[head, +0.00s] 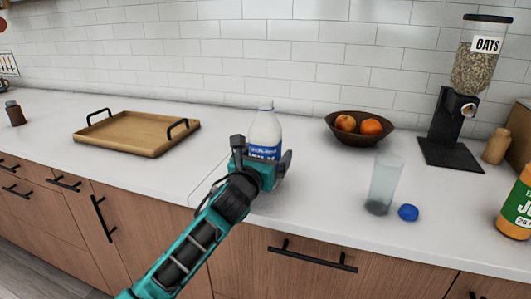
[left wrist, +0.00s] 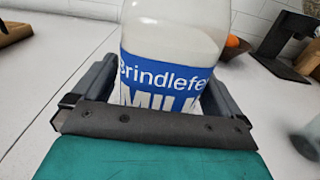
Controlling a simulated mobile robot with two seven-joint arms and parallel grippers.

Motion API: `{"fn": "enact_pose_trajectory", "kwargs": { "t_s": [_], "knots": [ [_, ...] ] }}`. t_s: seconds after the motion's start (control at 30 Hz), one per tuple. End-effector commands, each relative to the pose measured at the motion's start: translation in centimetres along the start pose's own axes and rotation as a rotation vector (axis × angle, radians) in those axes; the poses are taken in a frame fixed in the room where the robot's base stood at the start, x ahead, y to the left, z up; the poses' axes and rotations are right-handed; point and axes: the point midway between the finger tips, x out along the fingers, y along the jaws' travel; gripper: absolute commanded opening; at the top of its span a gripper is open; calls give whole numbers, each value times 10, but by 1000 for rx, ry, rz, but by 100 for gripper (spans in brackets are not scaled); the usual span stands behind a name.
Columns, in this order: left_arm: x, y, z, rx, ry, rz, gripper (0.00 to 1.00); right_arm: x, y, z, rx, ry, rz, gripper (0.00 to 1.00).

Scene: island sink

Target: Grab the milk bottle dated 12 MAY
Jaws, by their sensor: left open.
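The milk bottle (head: 266,131) is white with a blue label and stands upright on the counter. In the left wrist view the bottle (left wrist: 175,60) fills the middle, and its label reads "Brindlefe…" and "MILK"; no date is visible. My left gripper (head: 262,166) is at the bottle's near side, low on it. In the left wrist view its open fingers (left wrist: 155,90) stand on either side of the bottle. Whether they touch it I cannot tell. My right gripper is not in view.
A wooden tray (head: 112,145) with black handles lies to the left. A bowl (head: 352,137) of orange fruit stands behind right. A clear glass (head: 386,180), a blue ball (head: 408,213), an oats dispenser (head: 449,142) and an orange-and-green bottle (head: 516,207) stand to the right.

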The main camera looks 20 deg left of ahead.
Motion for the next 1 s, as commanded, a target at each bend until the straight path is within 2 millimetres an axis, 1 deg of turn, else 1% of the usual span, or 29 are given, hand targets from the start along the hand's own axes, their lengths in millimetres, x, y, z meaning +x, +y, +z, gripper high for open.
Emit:
{"fn": "enact_pose_trajectory", "kwargs": {
  "t_s": [0.13,0.17,0.7,0.9,1.0],
  "knots": [
    [0,0,0,0,0,0,100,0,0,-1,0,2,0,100],
    [0,0,0,0,0,0,98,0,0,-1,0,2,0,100],
    [0,0,0,0,0,0,47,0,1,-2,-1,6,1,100],
    [0,0,0,0,0,0,47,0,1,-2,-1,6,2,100],
    [0,0,4,0,-1,-1,47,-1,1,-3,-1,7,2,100]
  ]
}}
